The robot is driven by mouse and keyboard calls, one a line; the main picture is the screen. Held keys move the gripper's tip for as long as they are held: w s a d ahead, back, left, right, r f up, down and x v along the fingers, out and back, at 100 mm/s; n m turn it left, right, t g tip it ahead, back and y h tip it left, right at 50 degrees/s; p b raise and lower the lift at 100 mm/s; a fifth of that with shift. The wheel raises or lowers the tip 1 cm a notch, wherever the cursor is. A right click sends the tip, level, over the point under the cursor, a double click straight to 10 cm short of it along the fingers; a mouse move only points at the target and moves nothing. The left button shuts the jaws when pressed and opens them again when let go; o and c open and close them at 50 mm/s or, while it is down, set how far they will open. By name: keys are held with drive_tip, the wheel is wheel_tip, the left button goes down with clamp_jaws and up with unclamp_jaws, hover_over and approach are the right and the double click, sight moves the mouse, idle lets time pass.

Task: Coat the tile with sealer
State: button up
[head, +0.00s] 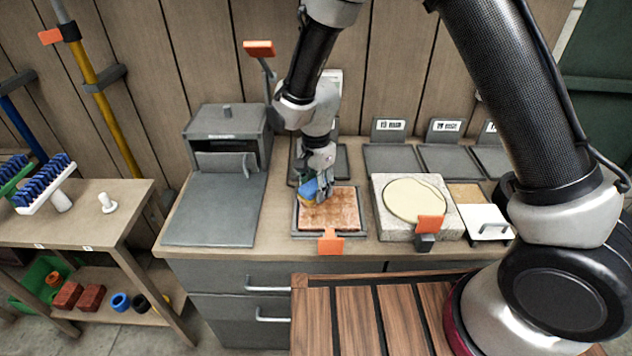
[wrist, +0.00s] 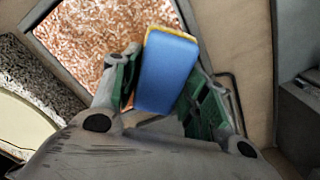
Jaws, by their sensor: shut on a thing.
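The tile (head: 340,211) is a mottled reddish-brown square lying in a dark frame on the counter. It also shows in the wrist view (wrist: 90,55), behind the fingers. My gripper (head: 324,182) is over the tile's upper left part. It is shut on a blue block with a yellow edge, like a sponge or pad (wrist: 167,72), which sits between the green-padded fingers. In the head view the blue pad (head: 308,190) is low at the tile's upper left edge. I cannot tell whether it touches the tile. No sealer is clearly identifiable on the tile.
A stone block with a round pale-cream top (head: 415,199) stands right of the tile. An orange-tipped handle (head: 331,241) is at the tile frame's front. A grey box (head: 226,135) stands back left. The grey board (head: 215,210) is clear.

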sight(328, 223)
drive_tip(key=shift+s+a+f, duration=0.1)
drive_tip(key=shift+s, duration=1.75)
drive_tip(key=shift+s+f, duration=0.1)
drive_tip(key=shift+s, duration=1.75)
drive_tip(key=shift+s+r, duration=0.1)
drive_tip(key=shift+s, duration=1.45)
drive_tip(key=shift+d, duration=0.85)
drive_tip(key=shift+o, duration=0.3)
drive_tip(key=shift+s+d+r, duration=0.15)
drive_tip(key=shift+d, duration=0.25)
drive_tip(key=shift+w+d, duration=0.15)
drive_tip(key=shift+w, duration=0.45)
drive_tip(key=c, duration=0.3)
drive_tip(key=shift+w, duration=2.45)
drive_tip(key=shift+c, duration=0.8)
drive_tip(key=shift+w+r, duration=0.15)
drive_tip(key=shift+w, duration=1.15)
drive_tip(key=shift+w+r, duration=0.15)
drive_tip(key=shift+w, duration=1.15)
